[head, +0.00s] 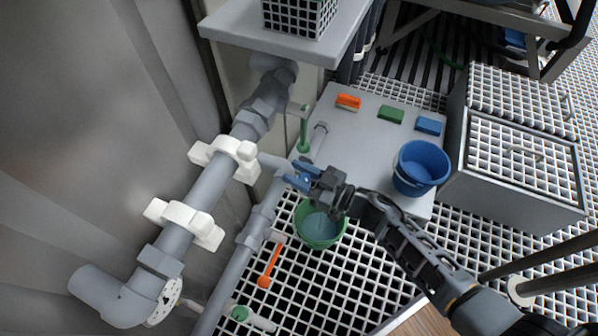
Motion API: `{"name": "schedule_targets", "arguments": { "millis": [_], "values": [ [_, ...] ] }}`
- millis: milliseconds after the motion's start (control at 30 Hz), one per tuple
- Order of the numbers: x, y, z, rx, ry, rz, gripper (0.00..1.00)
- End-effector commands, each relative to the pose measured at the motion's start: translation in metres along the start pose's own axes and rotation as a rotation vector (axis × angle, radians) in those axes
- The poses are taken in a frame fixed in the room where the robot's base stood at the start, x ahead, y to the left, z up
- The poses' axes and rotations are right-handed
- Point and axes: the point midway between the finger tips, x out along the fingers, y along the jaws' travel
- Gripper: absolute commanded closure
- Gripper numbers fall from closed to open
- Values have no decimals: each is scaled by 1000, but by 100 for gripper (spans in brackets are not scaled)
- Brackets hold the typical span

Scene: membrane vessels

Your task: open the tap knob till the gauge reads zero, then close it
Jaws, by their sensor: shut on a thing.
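My gripper (297,175), with blue fingertips, is at the grey side pipe above the green bucket. It is shut on a small part there, which I take to be the tap knob; the fingers hide most of it. The green bucket (318,243) stands below the gripper on the grating and seems to hold some water. A round pale disc (165,301) at the lower end of the thick pipe may be the gauge. No reading can be made out on it.
An orange-handled lever (268,268) and a green-ended valve (240,313) are on the lower pipe. A green handle (304,127) stands behind the gripper. A blue bucket (421,167) and orange (348,102), green (391,115) and blue (429,126) blocks are on the grey platform (372,146).

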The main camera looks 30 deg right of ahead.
Motion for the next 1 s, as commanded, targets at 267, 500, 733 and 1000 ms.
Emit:
{"name": "schedule_targets", "arguments": {
  "millis": [267, 500, 733, 1000],
  "values": [
    [0, -3, 3, 1, 2, -215, 94],
    [-1, -3, 1, 4, 4, -367, 94],
    [-3, -5, 0, 3, 3, -510, 94],
    [-5, -8, 0, 2, 2, -681, 94]
  ]
}}
